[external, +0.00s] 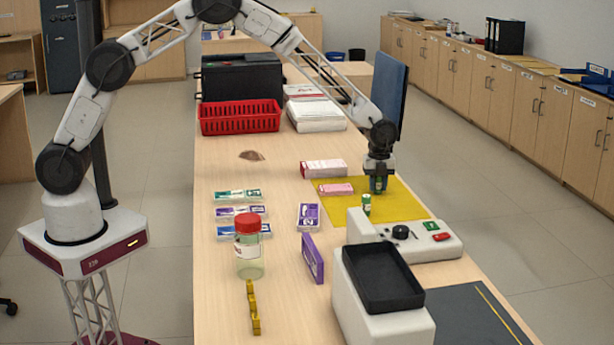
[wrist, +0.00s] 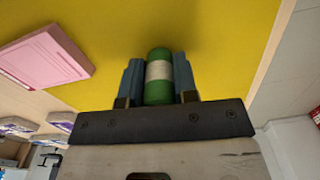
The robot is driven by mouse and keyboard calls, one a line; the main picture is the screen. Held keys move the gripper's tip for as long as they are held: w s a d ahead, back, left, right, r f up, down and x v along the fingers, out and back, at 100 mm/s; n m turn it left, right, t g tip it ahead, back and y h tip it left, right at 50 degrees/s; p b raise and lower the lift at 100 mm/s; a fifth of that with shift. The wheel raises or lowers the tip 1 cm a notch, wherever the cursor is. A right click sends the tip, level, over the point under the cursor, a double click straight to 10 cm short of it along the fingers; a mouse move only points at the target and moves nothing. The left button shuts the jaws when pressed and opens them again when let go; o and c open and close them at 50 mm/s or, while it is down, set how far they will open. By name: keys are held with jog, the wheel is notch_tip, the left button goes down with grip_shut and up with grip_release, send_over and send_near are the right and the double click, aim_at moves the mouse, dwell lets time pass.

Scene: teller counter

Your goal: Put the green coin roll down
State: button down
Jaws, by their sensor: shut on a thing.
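My gripper (external: 378,190) is shut on a green coin roll with a white band (wrist: 158,75), held between its two blue fingers in the wrist view. The gripper points down over the yellow mat (external: 410,205). In the external view the fingers cover most of the held roll. I cannot tell whether its lower end touches the mat. A second small green roll with a pale band (external: 366,204) stands upright in front of the gripper, near the mat's front edge.
A pink bundle (external: 336,189) lies at the mat's left edge; it also shows in the wrist view (wrist: 45,67). A white machine with a black dial (external: 402,233) stands just in front of the mat. A blue panel (external: 388,95) rises behind my wrist. The mat's right part is bare.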

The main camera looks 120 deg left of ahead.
jog(key=shift+f, duration=0.1)
jog(key=c, duration=0.9)
grip_release()
jog(key=shift+r, duration=6.1)
